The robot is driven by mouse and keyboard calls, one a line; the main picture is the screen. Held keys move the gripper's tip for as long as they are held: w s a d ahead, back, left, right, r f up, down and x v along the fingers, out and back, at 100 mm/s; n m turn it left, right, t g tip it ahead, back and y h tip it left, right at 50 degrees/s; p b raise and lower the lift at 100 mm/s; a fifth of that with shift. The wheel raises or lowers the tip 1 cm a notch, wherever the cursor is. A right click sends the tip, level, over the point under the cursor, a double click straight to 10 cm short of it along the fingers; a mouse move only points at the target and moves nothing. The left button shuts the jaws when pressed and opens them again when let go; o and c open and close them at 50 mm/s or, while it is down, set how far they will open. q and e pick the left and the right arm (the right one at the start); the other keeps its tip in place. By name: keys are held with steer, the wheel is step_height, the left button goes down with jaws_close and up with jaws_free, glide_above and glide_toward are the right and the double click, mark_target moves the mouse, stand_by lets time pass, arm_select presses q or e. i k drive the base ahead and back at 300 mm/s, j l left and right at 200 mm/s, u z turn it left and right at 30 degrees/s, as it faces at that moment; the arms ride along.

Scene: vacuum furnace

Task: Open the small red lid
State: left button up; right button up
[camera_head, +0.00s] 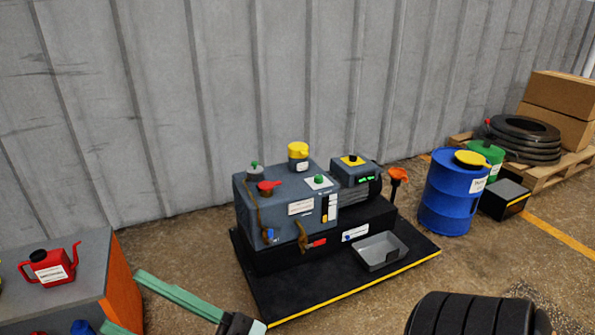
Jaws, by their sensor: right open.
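The small red lid (268,185) sits on a short brown neck on the top left of the grey-blue vacuum furnace machine (290,215). It looks shut, with a small tab pointing right. A brown streak runs down the machine's front below it. My right gripper (122,300) is at the lower left, its two teal fingers spread apart with nothing seen between them. It is well to the left of and nearer than the lid, and apart from it. The lower finger is cut by the picture's edge. My left gripper is not in view.
The machine rests on a black platform (300,290). An orange-sided cabinet (122,285) bears a red can (50,267). A blue drum (449,200) stands right.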

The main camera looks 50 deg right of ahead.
mark_target(265, 185)
steer(key=k+l+z, duration=0.1)
steer(key=l, duration=0.45)
steer(key=k+l, duration=0.15)
steer(key=l, duration=0.35)
steer(key=k+l+z, duration=0.15)
steer(key=l, duration=0.95)
steer(key=k+l+z, duration=0.15)
steer(key=l, duration=0.4)
steer(key=i+l, duration=0.1)
steer(key=i+j, duration=1.2)
steer(key=i, duration=0.25)
